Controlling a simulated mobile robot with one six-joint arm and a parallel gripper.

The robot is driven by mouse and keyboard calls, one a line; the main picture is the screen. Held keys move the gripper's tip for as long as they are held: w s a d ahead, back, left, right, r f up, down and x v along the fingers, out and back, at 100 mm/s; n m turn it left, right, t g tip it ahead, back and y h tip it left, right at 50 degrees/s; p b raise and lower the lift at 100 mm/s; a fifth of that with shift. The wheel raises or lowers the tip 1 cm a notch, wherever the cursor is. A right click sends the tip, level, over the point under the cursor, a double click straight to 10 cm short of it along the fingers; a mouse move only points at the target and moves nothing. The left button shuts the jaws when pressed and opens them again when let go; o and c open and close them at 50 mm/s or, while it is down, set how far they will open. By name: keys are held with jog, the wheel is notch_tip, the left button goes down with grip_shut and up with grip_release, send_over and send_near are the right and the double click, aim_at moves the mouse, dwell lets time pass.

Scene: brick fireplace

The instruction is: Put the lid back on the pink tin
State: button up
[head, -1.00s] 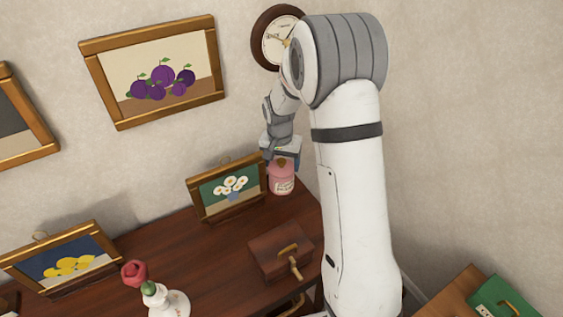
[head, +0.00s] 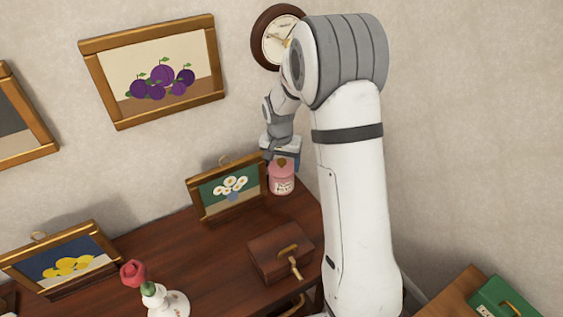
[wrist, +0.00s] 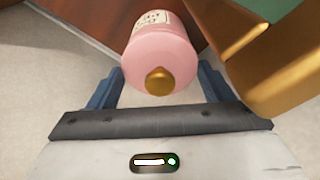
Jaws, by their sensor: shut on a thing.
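The pink tin (head: 282,182) stands upright on the dark wooden desktop, near its back right corner, with a pale label. Its pink lid (wrist: 155,58) has a gold knob (wrist: 159,81) and is over the tin's mouth, in line with it. I cannot tell whether the lid touches the rim all round. My gripper (wrist: 158,76) has its blue fingers on either side of the lid and is shut on it. In the head view my gripper (head: 281,160) is right above the tin.
A gold-framed daisy picture (head: 229,187) stands close left of the tin; its frame (wrist: 275,75) is near my right finger in the wrist view. A brown box (head: 280,253) and a white vase with a red rose (head: 133,273) stand nearer the front. The wall is behind.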

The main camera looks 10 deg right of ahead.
jog(key=o, duration=1.1)
jog(key=shift+o, duration=0.2)
jog(key=shift+r+p, duration=2.35)
jog(key=shift+r, duration=1.65)
jog(key=s+r+n+t, duration=0.1)
jog(key=s+r+n, duration=0.1)
jog(key=s+r, duration=0.95)
jog(key=s+r+n+t, duration=0.1)
jog(key=s+r+n, duration=0.1)
jog(key=s, duration=1.5)
jog(key=shift+s+d+r+n+y, duration=0.2)
jog(key=shift+n+y, duration=0.1)
jog(key=shift+n, duration=0.4)
